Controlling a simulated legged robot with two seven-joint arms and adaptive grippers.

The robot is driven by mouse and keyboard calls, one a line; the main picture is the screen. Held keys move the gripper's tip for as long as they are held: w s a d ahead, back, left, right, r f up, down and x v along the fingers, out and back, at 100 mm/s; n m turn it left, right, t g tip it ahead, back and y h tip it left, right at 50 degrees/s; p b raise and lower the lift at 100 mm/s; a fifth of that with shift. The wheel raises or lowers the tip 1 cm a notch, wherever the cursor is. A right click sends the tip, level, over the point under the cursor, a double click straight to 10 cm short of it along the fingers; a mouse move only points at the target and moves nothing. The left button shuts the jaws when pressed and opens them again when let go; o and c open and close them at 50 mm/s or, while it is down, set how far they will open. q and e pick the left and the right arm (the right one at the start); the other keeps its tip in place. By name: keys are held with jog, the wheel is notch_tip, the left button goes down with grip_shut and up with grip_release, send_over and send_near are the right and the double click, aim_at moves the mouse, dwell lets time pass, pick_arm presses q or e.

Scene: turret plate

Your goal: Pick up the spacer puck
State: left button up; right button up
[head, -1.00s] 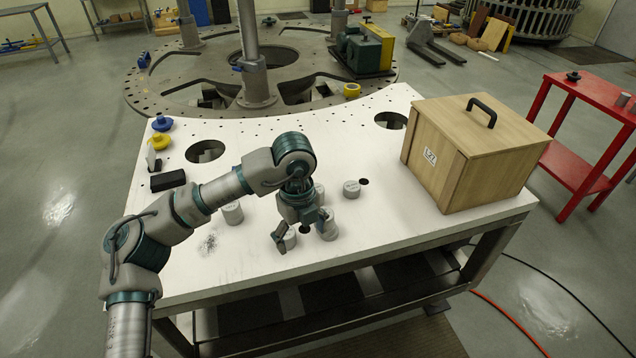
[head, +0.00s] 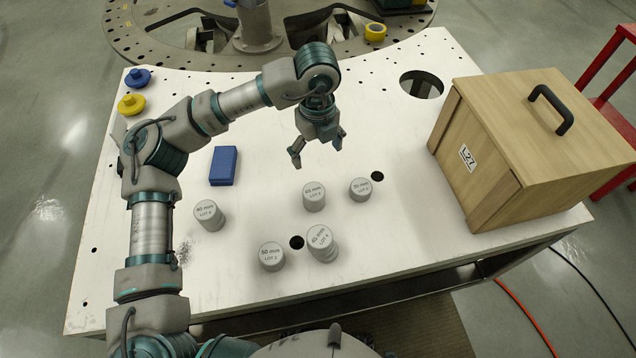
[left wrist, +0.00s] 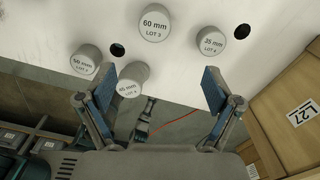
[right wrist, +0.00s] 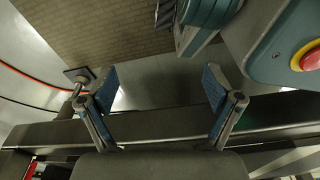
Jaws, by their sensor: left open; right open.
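Several grey cylindrical spacer pucks stand upright on the white plate (head: 420,255). Their tops read 40 mm (head: 209,214), 60 mm LOT 3 (head: 314,196), 35 mm (head: 360,189), 50 mm (head: 271,256) and 45 mm (head: 321,242). My left gripper (head: 318,150) is open and empty, above the plate beyond the 60 mm puck in the head view. In the left wrist view the 60 mm puck (left wrist: 153,24) shows ahead of the open left gripper (left wrist: 155,82), apart from its fingers. My right gripper (right wrist: 160,82) is open and empty, low beside the bench frame, with no puck in its view.
A wooden box (head: 530,150) with a black handle stands at the plate's right. A blue block (head: 224,166) lies at left, with blue (head: 138,78) and yellow (head: 131,104) knobs at the left edge. Small dark holes (head: 297,242) lie between the pucks; a large hole (head: 421,84) is at the back.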

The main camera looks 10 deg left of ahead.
aim_at(314, 191)
pick_arm(q)
jog(key=f, duration=0.7)
jog(key=a+f, duration=0.1)
jog(key=f, duration=0.8)
jog(key=shift+s+d+f, duration=0.15)
jog(key=shift+s+d, duration=0.05)
jog(key=shift+s, duration=0.05)
jog(key=shift+a, duration=0.15)
jog(key=shift+c, duration=0.4)
jog(key=c, duration=1.6)
